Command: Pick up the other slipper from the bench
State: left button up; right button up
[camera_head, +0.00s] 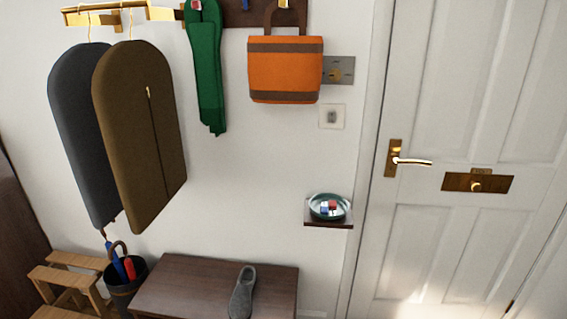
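One grey slipper (242,294) lies on the dark brown wooden bench (190,285) at the bottom of the head view. It sits right of the bench's middle, and its lower end reaches the bottom of the picture. No second slipper shows. Neither of my grippers is in view.
A dark umbrella bin (124,291) and a wooden step stool (70,279) stand left of the bench. Garment bags (140,135), a green scarf (206,70) and an orange bag (285,70) hang above. A small shelf (340,223) with a dish (329,207) is by the white door (465,120).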

aim_at(240, 306)
jog(key=i+l+u, duration=0.15)
jog(key=u, duration=0.35)
jog(key=i+l+u, duration=0.1)
jog(key=l+u, duration=0.2)
jog(key=u, duration=0.15)
jog(key=l+u, duration=0.25)
jog(key=u, duration=0.25)
jog(key=i+l, duration=0.05)
